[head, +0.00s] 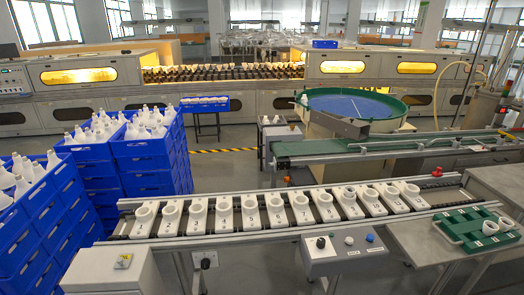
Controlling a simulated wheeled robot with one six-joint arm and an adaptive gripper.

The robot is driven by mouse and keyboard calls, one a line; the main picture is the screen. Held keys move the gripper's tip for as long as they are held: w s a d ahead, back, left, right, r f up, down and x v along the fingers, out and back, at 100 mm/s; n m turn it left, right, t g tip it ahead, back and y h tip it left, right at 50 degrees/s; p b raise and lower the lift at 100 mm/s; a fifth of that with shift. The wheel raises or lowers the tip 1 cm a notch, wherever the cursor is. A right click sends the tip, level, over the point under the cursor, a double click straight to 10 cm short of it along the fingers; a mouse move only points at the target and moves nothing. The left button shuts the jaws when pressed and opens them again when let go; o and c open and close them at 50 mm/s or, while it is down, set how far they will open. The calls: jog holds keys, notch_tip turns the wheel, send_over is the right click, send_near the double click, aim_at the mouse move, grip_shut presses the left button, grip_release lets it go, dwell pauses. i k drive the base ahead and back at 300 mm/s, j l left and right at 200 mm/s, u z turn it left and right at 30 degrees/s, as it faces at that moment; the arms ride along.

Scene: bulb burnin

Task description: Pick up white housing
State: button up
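Several white housings, short round cups, show in the head view. A row of them, such as this white housing (197,209), sits on white carrier plates (251,227) along the front conveyor.
Blue crates (150,166) holding white bulbs are stacked at the left. The front conveyor's rail (290,234) and a control box (343,248) with knobs stand in front. A green-rimmed blue bowl feeder (352,106) and a green belt (330,150) lie behind. Bare table shows around the tray.

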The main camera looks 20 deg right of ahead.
aim_at(488, 231)
jog(key=z, duration=1.7)
jog(key=i+j+u, duration=0.15)
jog(key=j, duration=0.15)
jog(key=i+j+u, duration=0.15)
jog(key=j, duration=0.15)
jog(key=j+u, duration=0.2)
jog(key=i+j, duration=0.05)
